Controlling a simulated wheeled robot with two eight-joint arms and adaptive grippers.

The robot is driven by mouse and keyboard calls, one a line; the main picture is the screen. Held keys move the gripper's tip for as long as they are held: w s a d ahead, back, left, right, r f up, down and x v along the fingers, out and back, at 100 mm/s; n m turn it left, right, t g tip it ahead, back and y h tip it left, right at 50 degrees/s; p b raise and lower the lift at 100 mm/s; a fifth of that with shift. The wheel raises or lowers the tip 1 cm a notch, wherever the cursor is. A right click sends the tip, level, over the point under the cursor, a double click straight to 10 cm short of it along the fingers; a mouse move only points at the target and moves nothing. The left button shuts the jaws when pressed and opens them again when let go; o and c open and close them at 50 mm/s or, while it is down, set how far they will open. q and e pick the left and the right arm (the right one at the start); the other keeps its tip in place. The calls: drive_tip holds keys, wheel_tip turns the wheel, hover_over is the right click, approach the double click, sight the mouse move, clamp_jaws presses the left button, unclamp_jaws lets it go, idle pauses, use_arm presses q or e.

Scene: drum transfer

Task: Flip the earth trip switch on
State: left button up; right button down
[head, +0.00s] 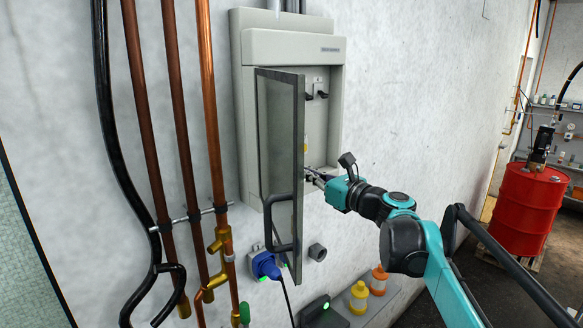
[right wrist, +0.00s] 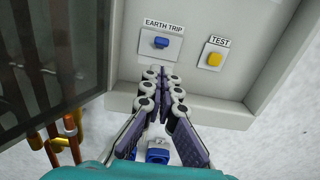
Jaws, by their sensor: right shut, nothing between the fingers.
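The earth trip switch (right wrist: 161,43) is a small blue switch on a white plate under an "EARTH TRIP" label, in the right wrist view. It sits on the back wall inside the grey wall cabinet (head: 290,48), whose glazed door (head: 279,150) stands open. My right gripper (right wrist: 162,76) is shut and empty, its fingertips just below the switch in that view; I cannot tell whether they touch the panel. In the head view the right gripper (head: 311,175) reaches into the cabinet's lower part, and the door frame and gripper hide the switch. My left gripper is not in view.
A yellow test button (right wrist: 214,59) sits right of the switch. The open door is close on the gripper's left. Copper pipes (head: 209,110) run left of the cabinet. A blue plug (head: 265,265) is below, and a red drum (head: 526,205) stands far right.

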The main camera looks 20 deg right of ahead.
drive_tip(key=v, duration=0.5)
drive_tip(key=shift+s, duration=0.1)
drive_tip(key=shift+f, duration=0.1)
drive_tip(key=s+a+f+n+g+b, duration=0.2)
drive_tip(key=s+a+f+n+b, duration=0.25)
drive_tip(key=f, duration=0.75)
drive_tip(key=s+a+f+n+g+b, duration=0.2)
drive_tip(key=a+f+n+b, duration=0.25)
drive_tip(key=f+b, duration=0.55)
drive_tip(key=s+a+f+n+g+b, duration=0.2)
drive_tip(key=s+a+f+n+b, duration=0.3)
drive_tip(key=f, duration=0.9)
drive_tip(key=s+d+f+n+g+h+b, duration=0.1)
drive_tip(key=s+f+n+b, duration=0.3)
drive_tip(key=f, duration=0.8)
drive_tip(key=s+d+f+n+g+h+b, duration=0.1)
drive_tip(key=s+f+n+h+b, duration=0.2)
drive_tip(key=f+n+b, duration=0.4)
drive_tip(key=s+d+f+n+g+h+b, duration=0.1)
drive_tip(key=s+f+n+b, duration=0.4)
drive_tip(key=f, duration=1.2)
drive_tip(key=shift+s+d+f+n+g+h+b, duration=0.35)
drive_tip(key=shift+n+h+b, duration=0.2)
drive_tip(key=shift+n+h, duration=0.3)
